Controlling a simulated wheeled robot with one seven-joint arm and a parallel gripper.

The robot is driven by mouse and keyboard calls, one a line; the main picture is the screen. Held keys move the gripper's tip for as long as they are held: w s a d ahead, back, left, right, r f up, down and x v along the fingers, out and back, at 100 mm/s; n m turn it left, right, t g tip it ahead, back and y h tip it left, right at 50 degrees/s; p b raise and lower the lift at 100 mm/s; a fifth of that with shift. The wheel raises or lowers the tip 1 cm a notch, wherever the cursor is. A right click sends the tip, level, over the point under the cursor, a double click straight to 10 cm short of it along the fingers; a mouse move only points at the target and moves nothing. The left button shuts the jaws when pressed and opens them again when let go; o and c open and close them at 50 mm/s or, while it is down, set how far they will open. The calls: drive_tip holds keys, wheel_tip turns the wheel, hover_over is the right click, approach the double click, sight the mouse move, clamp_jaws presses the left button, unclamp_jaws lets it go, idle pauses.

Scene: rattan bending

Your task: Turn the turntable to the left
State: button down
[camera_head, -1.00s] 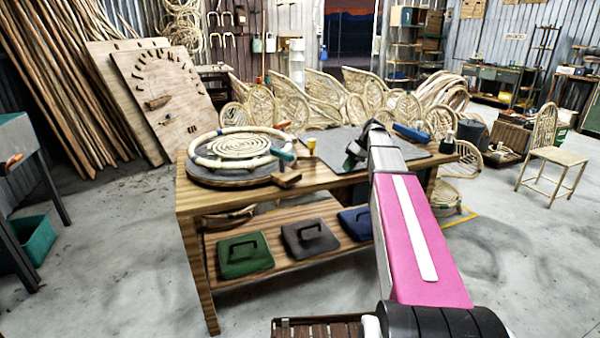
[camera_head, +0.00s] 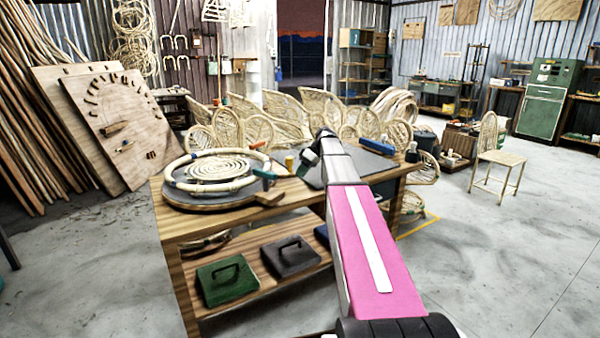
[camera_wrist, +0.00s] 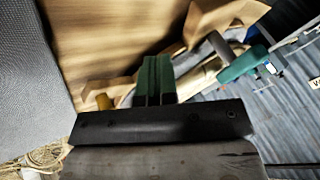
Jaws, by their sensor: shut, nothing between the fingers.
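The turntable (camera_head: 175,203) is a round board at the left end of the wooden workbench. A pale rattan ring and a coil lie on it. A clamp with a teal handle (camera_head: 265,174) sits at its right rim; a teal handle also shows in the wrist view (camera_wrist: 240,65). My gripper (camera_head: 306,160) is over the grey mat, to the right of the turntable and apart from it. In the wrist view its green fingers (camera_wrist: 155,62) are together and empty. My arm hides part of the bench's right half.
A wooden block (camera_head: 270,199) sticks out by the turntable's front right. A small yellow-topped object (camera_head: 289,163) stands between turntable and mat (camera_head: 372,168). The lower shelf bears a green case (camera_head: 226,280) and a dark case (camera_head: 290,257).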

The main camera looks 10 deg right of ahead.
drive_tip(key=x, duration=0.6)
drive_tip(key=shift+a+f, duration=0.15)
drive_tip(key=shift+f, duration=0.1)
drive_tip(key=shift+s+a, duration=0.9)
drive_tip(key=shift+s, duration=0.05)
drive_tip(key=shift+s+a, duration=0.45)
drive_tip(key=shift+a, duration=0.1)
drive_tip(key=shift+s, duration=0.1)
